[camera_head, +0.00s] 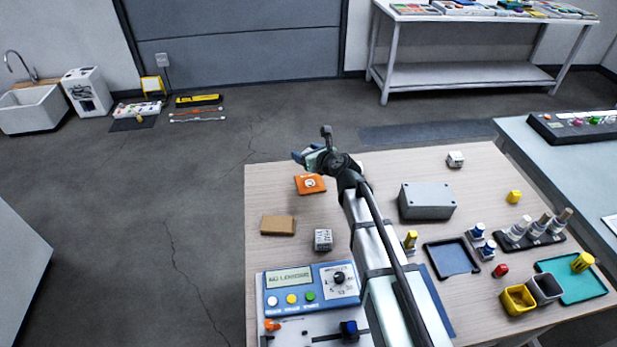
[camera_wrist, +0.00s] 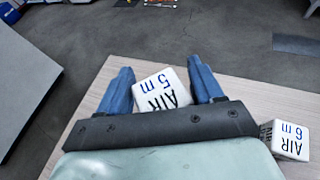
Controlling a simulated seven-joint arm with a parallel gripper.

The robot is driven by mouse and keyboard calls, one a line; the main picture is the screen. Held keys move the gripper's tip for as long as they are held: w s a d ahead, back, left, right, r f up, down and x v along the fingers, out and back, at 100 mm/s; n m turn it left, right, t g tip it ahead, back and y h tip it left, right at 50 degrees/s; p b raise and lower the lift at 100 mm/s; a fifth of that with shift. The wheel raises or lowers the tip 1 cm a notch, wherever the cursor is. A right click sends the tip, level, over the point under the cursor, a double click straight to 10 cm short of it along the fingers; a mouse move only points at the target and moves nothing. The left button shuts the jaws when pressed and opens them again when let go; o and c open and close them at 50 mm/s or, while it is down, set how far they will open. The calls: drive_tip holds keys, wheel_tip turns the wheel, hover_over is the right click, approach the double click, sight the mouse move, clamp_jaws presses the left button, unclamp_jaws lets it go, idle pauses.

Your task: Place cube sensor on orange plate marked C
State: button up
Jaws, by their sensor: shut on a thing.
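The orange plate (camera_head: 302,190) lies near the back left edge of the wooden table, with a round white mark whose letter is too small to read. In the wrist view, my gripper (camera_wrist: 165,84) is shut on a white cube sensor (camera_wrist: 160,90) reading "AIR 5 m", which sits tilted between the blue fingers. A second cube (camera_wrist: 285,139) reading "AIR 6 m" stands to the right in the wrist view. The plate does not show there.
A cube (camera_head: 323,239) and a brown block (camera_head: 278,225) lie in front of the plate. Another cube (camera_head: 455,159) stands at the back right. A grey box (camera_head: 427,200) is right of my arm. A blue device (camera_head: 313,288) stands at the front left.

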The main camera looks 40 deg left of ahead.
sight(308, 180)
wheel_tip(308, 180, down, 4)
drive_tip(key=shift+r, duration=0.1)
drive_tip(key=c, duration=0.3)
drive_tip(key=shift+f, duration=2.25)
drive_tip(key=shift+c, duration=0.2)
drive_tip(key=o, duration=1.4)
drive_tip(key=shift+d, duration=0.1)
drive_tip(key=v, duration=1.2)
